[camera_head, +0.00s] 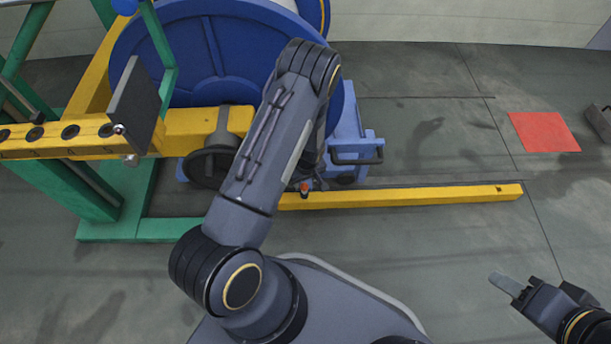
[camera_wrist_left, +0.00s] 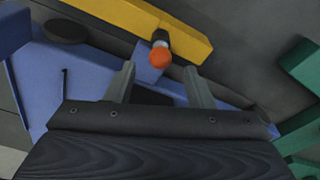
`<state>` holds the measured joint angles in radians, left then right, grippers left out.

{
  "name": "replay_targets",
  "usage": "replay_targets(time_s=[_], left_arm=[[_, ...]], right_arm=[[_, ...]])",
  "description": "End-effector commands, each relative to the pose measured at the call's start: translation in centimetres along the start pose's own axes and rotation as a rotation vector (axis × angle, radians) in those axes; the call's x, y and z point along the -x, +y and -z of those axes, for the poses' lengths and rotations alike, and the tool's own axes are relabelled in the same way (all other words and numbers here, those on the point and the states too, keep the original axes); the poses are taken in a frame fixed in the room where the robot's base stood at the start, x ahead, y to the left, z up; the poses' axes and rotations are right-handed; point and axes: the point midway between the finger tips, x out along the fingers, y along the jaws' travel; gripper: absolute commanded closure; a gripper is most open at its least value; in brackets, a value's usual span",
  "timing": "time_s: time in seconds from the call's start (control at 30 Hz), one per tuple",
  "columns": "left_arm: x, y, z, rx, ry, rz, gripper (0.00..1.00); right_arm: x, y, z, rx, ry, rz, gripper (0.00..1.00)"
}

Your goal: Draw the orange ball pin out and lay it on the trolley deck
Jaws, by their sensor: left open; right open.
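The orange ball pin (camera_head: 304,188) shows low beside my left forearm in the head view. In the left wrist view its orange ball (camera_wrist_left: 159,57) sits on a dark collar at the edge of a yellow bar (camera_wrist_left: 125,15). My left gripper (camera_wrist_left: 160,69) is open, its fingers on either side of the ball in the picture; I cannot tell whether they touch it. In the head view my arm mostly hides that gripper. My right gripper (camera_head: 508,285) is open and empty over the floor at the lower right. A blue trolley-like frame (camera_head: 366,141) stands by the reel; its deck is not clearly shown.
A large blue reel (camera_head: 165,45) stands behind my left arm. A yellow beam with black holes (camera_head: 55,135), a dark plate (camera_head: 134,105) and green framing (camera_head: 110,232) are at left. A yellow floor rail (camera_head: 430,195) runs right. A red floor patch (camera_head: 543,132) lies beyond open floor.

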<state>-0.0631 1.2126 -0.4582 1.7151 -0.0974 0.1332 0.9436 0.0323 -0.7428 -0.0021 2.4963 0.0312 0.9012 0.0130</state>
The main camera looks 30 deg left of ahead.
Motion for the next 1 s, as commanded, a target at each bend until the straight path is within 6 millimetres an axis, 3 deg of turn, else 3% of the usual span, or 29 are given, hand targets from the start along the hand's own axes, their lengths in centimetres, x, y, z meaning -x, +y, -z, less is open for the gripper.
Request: replay_targets(time_s=[0.1, 0.3, 0.73, 1.0], left_arm=[[-2.5, -0.1, -0.1, 0.001, -0.001, 0.001, 0.52], [-5.0, 0.0, -0.1, 0.0, -0.002, 0.0, 0.52], [-5.9, 0.0, -0.1, 0.0, -0.001, -0.001, 0.52], [-5.9, 0.0, 0.0, 0.0, -0.001, 0.0, 0.84]], right_arm=[[-1.2, 0.6, -0.6, 0.0, 0.0, 0.0, 0.57], [-2.2, 1.0, -1.1, 0.0, 0.0, 0.0, 0.57], [-2.4, 1.1, -1.2, 0.0, 0.0, 0.0, 0.57], [-2.4, 1.1, -1.2, 0.0, 0.0, 0.0, 0.57]])
